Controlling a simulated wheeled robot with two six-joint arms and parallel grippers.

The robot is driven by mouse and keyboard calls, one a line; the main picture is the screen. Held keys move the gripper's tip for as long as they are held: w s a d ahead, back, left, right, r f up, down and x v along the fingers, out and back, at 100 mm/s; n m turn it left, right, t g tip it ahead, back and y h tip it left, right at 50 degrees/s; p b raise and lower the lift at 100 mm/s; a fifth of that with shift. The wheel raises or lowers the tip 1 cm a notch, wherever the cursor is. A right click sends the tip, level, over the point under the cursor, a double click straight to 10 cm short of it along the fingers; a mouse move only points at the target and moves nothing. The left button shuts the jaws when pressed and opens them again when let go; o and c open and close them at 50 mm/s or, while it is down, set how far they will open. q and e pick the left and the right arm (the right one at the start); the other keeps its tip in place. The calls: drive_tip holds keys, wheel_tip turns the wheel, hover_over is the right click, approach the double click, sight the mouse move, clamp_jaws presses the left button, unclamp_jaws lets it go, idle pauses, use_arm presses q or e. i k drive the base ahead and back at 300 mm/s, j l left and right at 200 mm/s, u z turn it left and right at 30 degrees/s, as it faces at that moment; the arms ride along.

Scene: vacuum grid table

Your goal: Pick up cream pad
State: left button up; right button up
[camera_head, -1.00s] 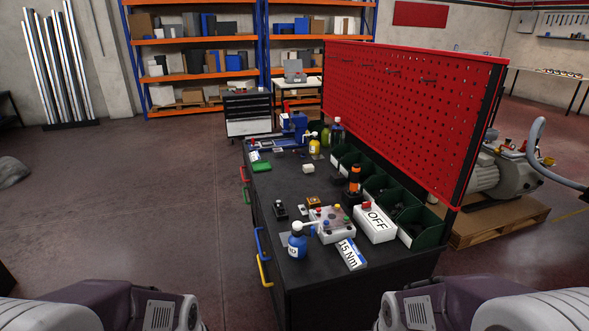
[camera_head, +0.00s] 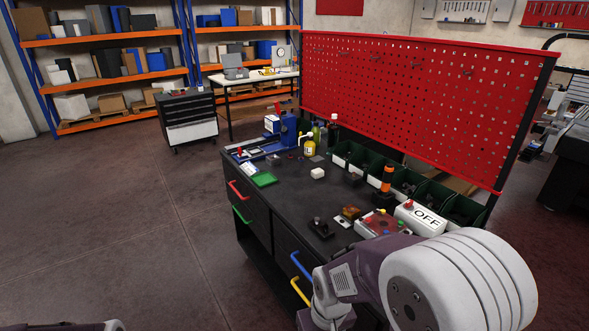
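Neither gripper is in view. A large link of my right arm covers the lower right and hides the near end of the bench. Only a sliver of my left arm shows at the lower left edge.
A green pad (camera_head: 264,180) lies left of the block, and a yellow bottle (camera_head: 309,146) stands behind it. Green bins (camera_head: 376,168) line the red pegboard (camera_head: 400,100). A control box (camera_head: 380,224) and an OFF box (camera_head: 419,217) stand nearer. Floor left of the bench is clear.

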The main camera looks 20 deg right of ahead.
sight(315, 174)
drive_tip(key=i+j, duration=0.1)
drive_tip(key=i, duration=0.55)
drive_tip(key=i+j, duration=0.1)
drive_tip(key=i, duration=0.6)
drive_tip(key=i+l, duration=0.3)
